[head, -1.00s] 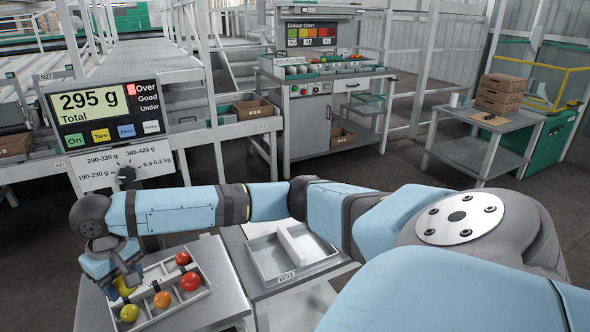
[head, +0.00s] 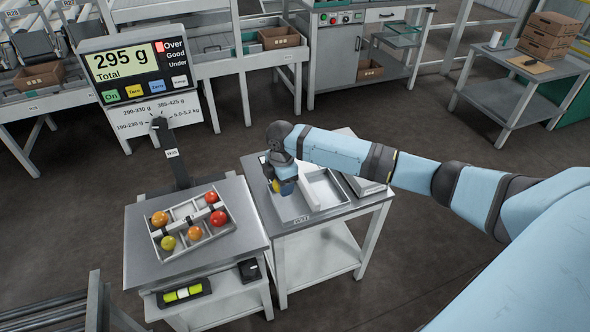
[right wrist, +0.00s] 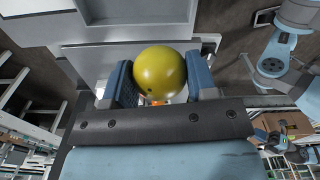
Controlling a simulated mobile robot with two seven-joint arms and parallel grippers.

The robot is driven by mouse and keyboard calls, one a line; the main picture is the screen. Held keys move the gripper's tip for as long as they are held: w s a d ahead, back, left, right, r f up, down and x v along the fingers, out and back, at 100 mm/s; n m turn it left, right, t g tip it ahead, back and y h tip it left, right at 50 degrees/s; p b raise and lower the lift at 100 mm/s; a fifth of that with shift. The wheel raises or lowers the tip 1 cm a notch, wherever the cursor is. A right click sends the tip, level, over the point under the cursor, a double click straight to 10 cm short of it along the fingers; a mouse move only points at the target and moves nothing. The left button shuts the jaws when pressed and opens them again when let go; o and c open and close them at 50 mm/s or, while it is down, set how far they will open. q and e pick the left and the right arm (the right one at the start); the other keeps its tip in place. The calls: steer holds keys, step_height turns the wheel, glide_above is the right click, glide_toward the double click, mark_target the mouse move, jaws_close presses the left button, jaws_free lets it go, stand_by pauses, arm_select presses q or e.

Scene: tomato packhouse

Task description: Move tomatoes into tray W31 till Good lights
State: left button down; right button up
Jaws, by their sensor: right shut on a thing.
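My right gripper (head: 280,186) is shut on a yellow tomato (right wrist: 160,72), held between both fingers in the right wrist view. In the head view it is over the left part of the divided tray (head: 325,186) on the right-hand table; the tomato is mostly hidden there. The display (head: 137,70) reads 295 g Total, with a red lamp beside Over; Good looks unlit. My left gripper is out of view.
The left tray stands on a metal-topped stand (head: 140,262) with a dial post (head: 170,155) behind it. A grey block-like item (head: 362,184) lies right of the right tray. A side table (head: 520,85) with boxes stands far right.

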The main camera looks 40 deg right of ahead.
steer(key=d+f+n+b, duration=0.1)
steer(key=f, duration=0.1)
steer(key=s+d+f+n+b, duration=0.1)
steer(key=f+n, duration=0.1)
steer(key=d+f+n+b, duration=0.1)
steer(key=f+n, duration=0.1)
steer(key=shift+s+d+f, duration=0.2)
steer(key=shift+d, duration=0.1)
steer(key=shift+f, duration=0.25)
step_height(320, 180, down, 3)
steer(key=shift+r+b, duration=0.1)
steer(key=shift+b, duration=0.35)
steer(key=shift+f, duration=0.5)
steer(key=shift+s+a, duration=0.1)
steer(key=shift+f, duration=0.2)
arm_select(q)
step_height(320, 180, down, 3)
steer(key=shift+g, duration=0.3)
